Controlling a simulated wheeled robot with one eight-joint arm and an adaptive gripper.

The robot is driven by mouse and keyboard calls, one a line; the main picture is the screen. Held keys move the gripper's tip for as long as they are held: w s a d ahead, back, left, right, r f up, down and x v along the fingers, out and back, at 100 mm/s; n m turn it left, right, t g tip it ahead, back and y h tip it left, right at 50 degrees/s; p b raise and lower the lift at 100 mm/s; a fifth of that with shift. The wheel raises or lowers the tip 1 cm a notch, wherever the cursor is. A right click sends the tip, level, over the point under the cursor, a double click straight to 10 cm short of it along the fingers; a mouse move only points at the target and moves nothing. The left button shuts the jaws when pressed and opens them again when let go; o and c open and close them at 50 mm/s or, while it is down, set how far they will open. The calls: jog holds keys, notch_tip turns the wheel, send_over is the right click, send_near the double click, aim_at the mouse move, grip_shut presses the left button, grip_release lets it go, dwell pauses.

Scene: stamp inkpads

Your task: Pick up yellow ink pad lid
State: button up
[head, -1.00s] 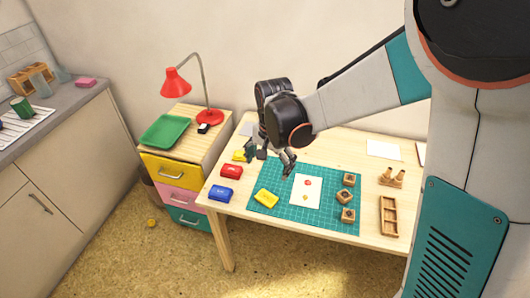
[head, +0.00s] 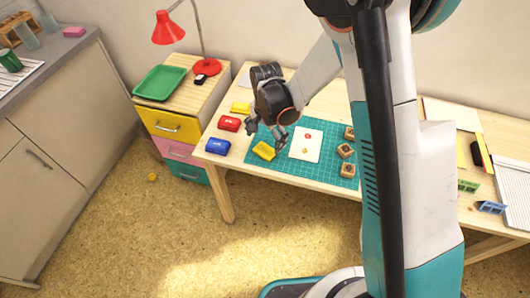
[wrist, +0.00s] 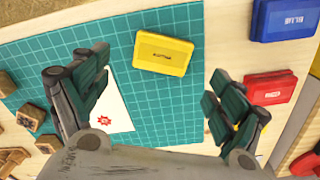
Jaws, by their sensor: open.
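The yellow ink pad lid (head: 264,150), a flat rounded rectangle with a dark label, lies on the green cutting mat (head: 287,173) near its left side. In the wrist view the yellow lid (wrist: 163,53) shows whole, ahead of and between the spread fingers. My gripper (head: 280,137) is open and empty, just behind and right of the lid in the head view and apart from it. The open fingers also show in the wrist view (wrist: 160,80). A second yellow piece (head: 241,107) lies at the back left of the table, partly beside my arm.
A red ink pad (head: 229,124) and a blue ink pad (head: 218,146) lie left of the mat. A white card (head: 306,145) lies right of the lid, with wooden stamps (head: 346,151) beyond. A drawer cabinet with a green tray (head: 160,83) stands left of the table.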

aim_at(265, 150)
jog(key=shift+a+f+b, duration=0.15)
jog(key=shift+f+b, duration=1.05)
jog(key=shift+f, duration=1.55)
jog(key=shift+r, duration=0.1)
jog(key=shift+c, duration=0.3)
jog(key=c, duration=0.8)
